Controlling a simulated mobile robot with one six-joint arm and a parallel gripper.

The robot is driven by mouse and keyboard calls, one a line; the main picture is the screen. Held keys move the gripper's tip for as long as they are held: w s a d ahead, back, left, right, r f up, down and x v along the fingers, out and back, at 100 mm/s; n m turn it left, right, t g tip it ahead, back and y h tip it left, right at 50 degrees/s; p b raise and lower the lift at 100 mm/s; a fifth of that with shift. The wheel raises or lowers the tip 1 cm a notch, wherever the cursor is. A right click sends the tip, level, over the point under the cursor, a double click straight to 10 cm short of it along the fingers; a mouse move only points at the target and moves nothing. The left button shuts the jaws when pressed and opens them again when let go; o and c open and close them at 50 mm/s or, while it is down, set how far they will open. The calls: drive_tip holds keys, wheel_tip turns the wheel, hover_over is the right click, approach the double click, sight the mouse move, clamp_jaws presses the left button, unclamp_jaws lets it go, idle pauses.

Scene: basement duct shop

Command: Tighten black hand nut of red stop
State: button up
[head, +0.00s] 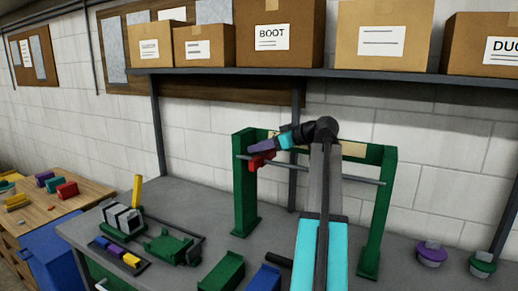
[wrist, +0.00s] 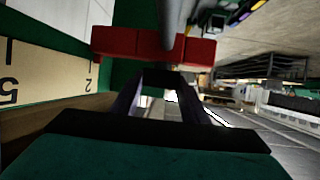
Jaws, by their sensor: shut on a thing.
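The red stop (head: 262,159) sits on the grey rod (head: 350,180) of the green frame (head: 244,185), near its left post. In the wrist view the red stop (wrist: 120,43) lies across the top, with the rod (wrist: 171,20) passing it. My gripper (head: 256,149) is at the stop from above right. In the wrist view my gripper (wrist: 158,82) has its dark fingers closed in on the black hand nut (wrist: 155,77), just below the stop. The nut is mostly hidden between the fingertips and is hard to make out in the head view.
A pale numbered scale (wrist: 40,80) runs along the left of the wrist view. The grey bench (head: 200,200) holds green clamps, a blue block, and purple and green knobs (head: 432,253). A shelf (head: 220,71) with cardboard boxes hangs above the frame.

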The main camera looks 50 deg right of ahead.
drive_tip(key=shift+a+f+m+h+b, duration=0.1)
drive_tip(key=shift+a+m+h+b, duration=0.05)
drive_tip(key=shift+m+h, duration=0.4)
drive_tip(key=shift+a+f+m+h+b, duration=0.1)
drive_tip(key=shift+m+h+b, duration=0.05)
drive_tip(key=shift+m+h, duration=0.4)
drive_tip(key=m+h, duration=0.2)
drive_tip(key=h, duration=0.1)
drive_tip(key=shift+r, duration=0.15)
drive_tip(key=shift+d+r+m+g+h+p, duration=0.1)
drive_tip(key=shift+m+g+h+p, duration=0.65)
drive_tip(key=shift+m+h, duration=0.85)
drive_tip(key=shift+d+m+g+h+p, duration=0.1)
drive_tip(key=shift+m+g+h+p, duration=0.45)
drive_tip(key=shift+m+g+h, duration=0.75)
drive_tip(key=shift+w+m+g+h+b, duration=0.15)
drive_tip(key=shift+m+g+h+b, duration=0.7)
drive_tip(key=shift+m+g+h, duration=1.05)
drive_tip(key=shift+m+g+h+b, duration=0.3)
drive_tip(key=shift+m+g+b, duration=0.5)
drive_tip(key=shift+m, duration=0.5)
drive_tip(key=shift+s+m+b, duration=0.2)
drive_tip(key=shift+m+b, duration=0.1)
drive_tip(key=o, duration=1.1)
drive_tip(key=shift+d, duration=0.15)
drive_tip(key=shift+c, duration=0.2)
